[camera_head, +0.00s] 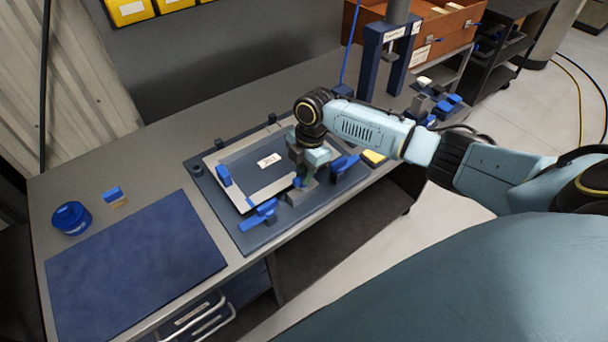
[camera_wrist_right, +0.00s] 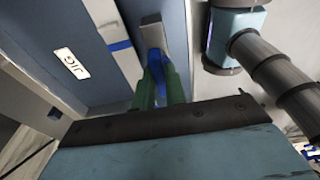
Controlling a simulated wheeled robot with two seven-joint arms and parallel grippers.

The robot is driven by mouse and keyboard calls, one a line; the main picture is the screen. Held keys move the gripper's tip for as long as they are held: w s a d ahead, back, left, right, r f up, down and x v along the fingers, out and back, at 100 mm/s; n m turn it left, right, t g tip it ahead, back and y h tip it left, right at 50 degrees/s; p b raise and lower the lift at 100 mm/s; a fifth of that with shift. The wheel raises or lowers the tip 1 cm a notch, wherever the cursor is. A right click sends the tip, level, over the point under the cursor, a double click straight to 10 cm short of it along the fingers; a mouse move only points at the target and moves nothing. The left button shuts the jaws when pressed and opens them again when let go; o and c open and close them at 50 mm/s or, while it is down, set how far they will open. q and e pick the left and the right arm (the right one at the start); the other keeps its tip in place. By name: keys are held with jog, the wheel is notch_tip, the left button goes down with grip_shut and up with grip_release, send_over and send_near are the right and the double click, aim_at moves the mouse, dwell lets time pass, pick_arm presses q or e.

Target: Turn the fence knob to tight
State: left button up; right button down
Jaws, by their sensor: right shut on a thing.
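My right gripper (camera_head: 303,180) reaches down over the front right corner of the jig plate (camera_head: 205,191). In the wrist view, its green fingers (camera_wrist_right: 160,85) are shut on a small blue knob (camera_wrist_right: 157,70), which I take for the fence knob. The knob sits by a grey block (camera_wrist_right: 152,34). In the head view only a bit of blue shows at the fingers, above a grey block (camera_head: 301,195). The fingers hide most of the knob, and I cannot read how far it is turned. My left gripper is not in view.
Blue clamps (camera_head: 259,214) and (camera_head: 345,163) flank the gripper. A white frame and a JIG label (camera_head: 269,160) lie on the plate. A blue mat (camera_head: 135,262) and a blue tin (camera_head: 72,217) are at the left. A blue press (camera_head: 369,62) stands behind.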

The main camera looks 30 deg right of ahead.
jog(key=shift+m+p, duration=0.8)
jog(key=shift+p, duration=0.4)
jog(key=shift+s+m+p, duration=0.1)
jog(key=shift+m+p, duration=0.9)
jog(key=c, duration=2.2)
grip_release()
jog(key=shift+f+m+t+p, duration=0.1)
jog(key=shift+m+t+p, duration=0.2)
jog(key=shift+m+p, duration=0.1)
jog(key=c, duration=2.2)
grip_release()
